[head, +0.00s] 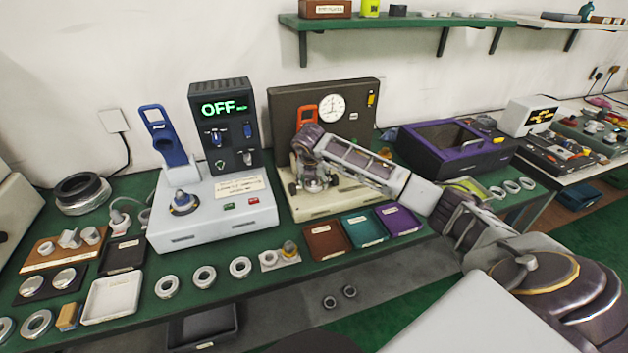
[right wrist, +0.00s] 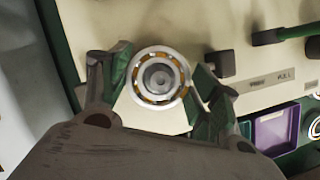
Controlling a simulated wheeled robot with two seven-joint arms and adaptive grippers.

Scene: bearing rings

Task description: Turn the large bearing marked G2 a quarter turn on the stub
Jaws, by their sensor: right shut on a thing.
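A large bearing (right wrist: 158,101) with a bright ring and brass-coloured balls shows in the right wrist view. It sits around the round stub (right wrist: 159,77) on the cream-based test stand (head: 330,203). My right gripper (right wrist: 162,76) is shut on the bearing, with one green-padded finger on each side of its rim. In the head view my right gripper (head: 315,179) is at the front of the stand and mostly hides the bearing. The G2 mark cannot be read. My left gripper is not in view.
The stand's dark back panel (head: 361,117) carries a dial and an orange part. Brown, teal and purple trays (head: 400,219) lie just in front and to the right. A white machine (head: 215,212) reading OFF stands to the left. Several loose rings (head: 204,278) lie along the front edge.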

